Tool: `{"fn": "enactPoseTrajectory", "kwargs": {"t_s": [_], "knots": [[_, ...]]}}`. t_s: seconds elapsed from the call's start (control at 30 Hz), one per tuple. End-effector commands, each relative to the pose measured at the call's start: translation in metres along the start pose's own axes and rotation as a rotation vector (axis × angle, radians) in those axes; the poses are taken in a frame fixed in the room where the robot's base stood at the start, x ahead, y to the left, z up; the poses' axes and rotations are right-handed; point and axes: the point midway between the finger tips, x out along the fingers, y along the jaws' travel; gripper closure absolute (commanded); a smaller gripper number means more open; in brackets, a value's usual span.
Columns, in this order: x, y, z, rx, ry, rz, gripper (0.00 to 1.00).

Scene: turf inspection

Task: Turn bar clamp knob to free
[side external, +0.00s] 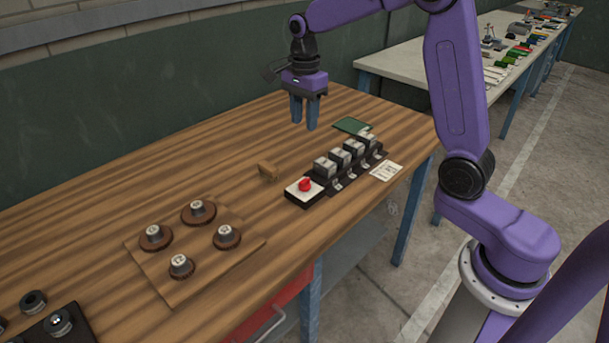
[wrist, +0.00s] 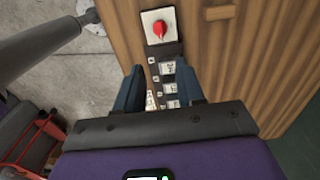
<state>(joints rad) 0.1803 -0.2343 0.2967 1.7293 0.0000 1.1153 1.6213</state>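A red knob (side external: 305,184) sits on a white-topped dark box (side external: 293,189) at the near end of a row of dark blocks with pale tops (side external: 340,160). The red knob also shows at the top of the wrist view (wrist: 158,30), beyond my fingertips. I cannot read any label that names it as the bar clamp knob. My gripper (side external: 304,126) hangs above the bench, fingers down, behind the row and clear of it. In the wrist view its two blue fingers (wrist: 160,68) stand apart with nothing held; several row blocks show between them.
A wooden board (side external: 215,258) with several round knobs lies on the wooden bench (side external: 110,205). A small wooden block (side external: 268,172) stands left of the row. A green booklet (side external: 352,125) and a white card (side external: 386,171) lie nearby. Dark fittings (side external: 58,324) are at lower left.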

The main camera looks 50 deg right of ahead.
Motion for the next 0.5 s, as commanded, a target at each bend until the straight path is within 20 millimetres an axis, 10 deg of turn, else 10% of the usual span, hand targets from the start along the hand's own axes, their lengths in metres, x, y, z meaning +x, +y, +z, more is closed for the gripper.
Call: {"fn": "enactPoseTrajectory", "kwargs": {"t_s": [0.5], "knots": [[0.076,0.001,-0.001,0.005,0.0,0.007,0.62]]}}
